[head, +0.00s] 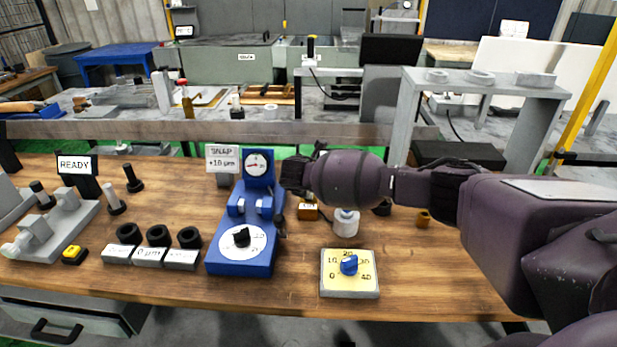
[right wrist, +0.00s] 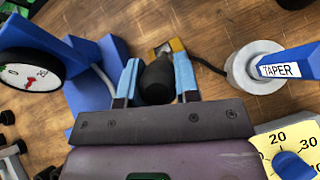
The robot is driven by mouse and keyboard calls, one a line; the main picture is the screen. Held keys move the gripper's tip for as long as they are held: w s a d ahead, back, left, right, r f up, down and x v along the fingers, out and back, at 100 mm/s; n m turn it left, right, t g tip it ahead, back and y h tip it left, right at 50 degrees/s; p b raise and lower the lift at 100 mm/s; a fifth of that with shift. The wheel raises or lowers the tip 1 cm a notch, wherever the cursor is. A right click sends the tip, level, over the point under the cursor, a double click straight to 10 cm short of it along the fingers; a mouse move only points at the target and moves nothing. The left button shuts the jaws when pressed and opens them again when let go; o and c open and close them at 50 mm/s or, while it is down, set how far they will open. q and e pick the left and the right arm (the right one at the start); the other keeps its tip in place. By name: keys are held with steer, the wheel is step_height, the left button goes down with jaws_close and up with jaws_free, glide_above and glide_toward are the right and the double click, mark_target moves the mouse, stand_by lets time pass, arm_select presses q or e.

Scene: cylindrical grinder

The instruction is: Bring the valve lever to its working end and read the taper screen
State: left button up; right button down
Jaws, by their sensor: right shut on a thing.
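In the right wrist view my right gripper (right wrist: 157,82) is shut on a dark rounded knob, apparently the valve lever (right wrist: 155,80), with a brass-coloured block (right wrist: 171,48) just beyond it. In the head view my right gripper (head: 293,175) is beside the blue gauge stand (head: 258,165); its fingertips and the lever are hard to make out there. The small screen (head: 222,158) left of the gauge shows "+10 µm"; its upper word is unclear. A "TAPER" label (right wrist: 281,70) is on a blue part above a white cylinder (right wrist: 245,75). My left gripper is not in view.
A yellow dial plate (head: 349,285) with a blue knob lies at the front. The blue fixture's round dial (head: 242,246), several black rings (head: 158,236) and a READY sign (head: 75,165) are to the left. Bare wood (head: 430,280) is free at the right front.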

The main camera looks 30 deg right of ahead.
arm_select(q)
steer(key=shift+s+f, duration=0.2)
arm_select(e)
steer(key=shift+f, duration=0.1)
steer(key=c, duration=0.8)
jaws_free()
steer(key=shift+c, duration=0.2)
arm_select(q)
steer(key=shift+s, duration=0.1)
arm_select(e)
steer(key=shift+s, duration=0.1)
steer(key=shift+s+a+r, duration=0.1)
steer(key=shift+a+r, duration=0.1)
steer(key=shift+r, duration=0.1)
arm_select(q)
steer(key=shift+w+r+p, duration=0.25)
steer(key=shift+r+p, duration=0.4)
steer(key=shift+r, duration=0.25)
arm_select(e)
steer(key=v, duration=1)
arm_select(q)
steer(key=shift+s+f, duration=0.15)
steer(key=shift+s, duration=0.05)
arm_select(e)
steer(key=shift+s, duration=0.1)
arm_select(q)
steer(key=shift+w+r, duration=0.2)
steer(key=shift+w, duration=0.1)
